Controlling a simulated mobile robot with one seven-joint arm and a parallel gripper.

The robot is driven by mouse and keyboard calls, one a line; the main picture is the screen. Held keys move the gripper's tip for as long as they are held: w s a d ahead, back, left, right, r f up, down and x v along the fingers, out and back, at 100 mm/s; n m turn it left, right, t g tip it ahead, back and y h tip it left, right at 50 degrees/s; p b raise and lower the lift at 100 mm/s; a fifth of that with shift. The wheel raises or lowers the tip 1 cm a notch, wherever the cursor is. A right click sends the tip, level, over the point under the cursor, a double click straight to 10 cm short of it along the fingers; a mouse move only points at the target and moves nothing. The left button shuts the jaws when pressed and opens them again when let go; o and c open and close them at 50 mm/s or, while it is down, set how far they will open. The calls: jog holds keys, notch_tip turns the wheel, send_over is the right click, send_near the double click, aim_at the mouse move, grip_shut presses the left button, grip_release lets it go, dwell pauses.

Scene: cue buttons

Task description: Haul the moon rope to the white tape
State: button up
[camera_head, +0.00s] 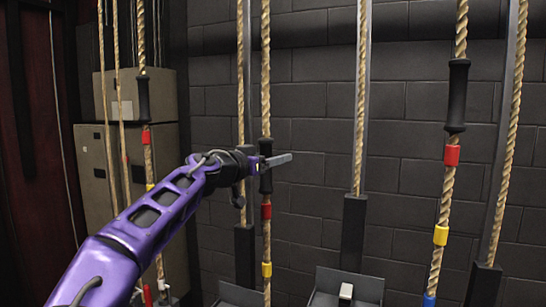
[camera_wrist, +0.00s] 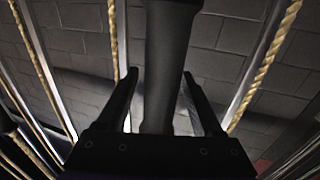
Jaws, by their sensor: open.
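Three ropes with black handles hang before the wall: a left rope (camera_head: 147,160), a middle rope (camera_head: 265,95) and a right rope (camera_head: 446,195). I see no moon mark on any of them. Each bears red and yellow tape bands, and the right one also has blue low down. A small white patch (camera_head: 163,285) shows low near the left rope; I cannot tell if it is tape. My gripper (camera_head: 279,160) is at the middle rope's black handle (camera_head: 266,181). In the wrist view, the handle (camera_wrist: 165,60) stands between my open fingers (camera_wrist: 158,76), with gaps beside it.
Plain ropes with dark weights (camera_head: 353,232) run beside the handled ropes along metal rails. Grey boxes (camera_head: 125,150) stand at the left, by a dark red panel (camera_head: 30,130). A grey tray-like box (camera_head: 330,284) with a white block (camera_head: 346,291) is at the bottom.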

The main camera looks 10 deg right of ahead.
grip_shut()
dwell(0.4)
dwell(1.1)
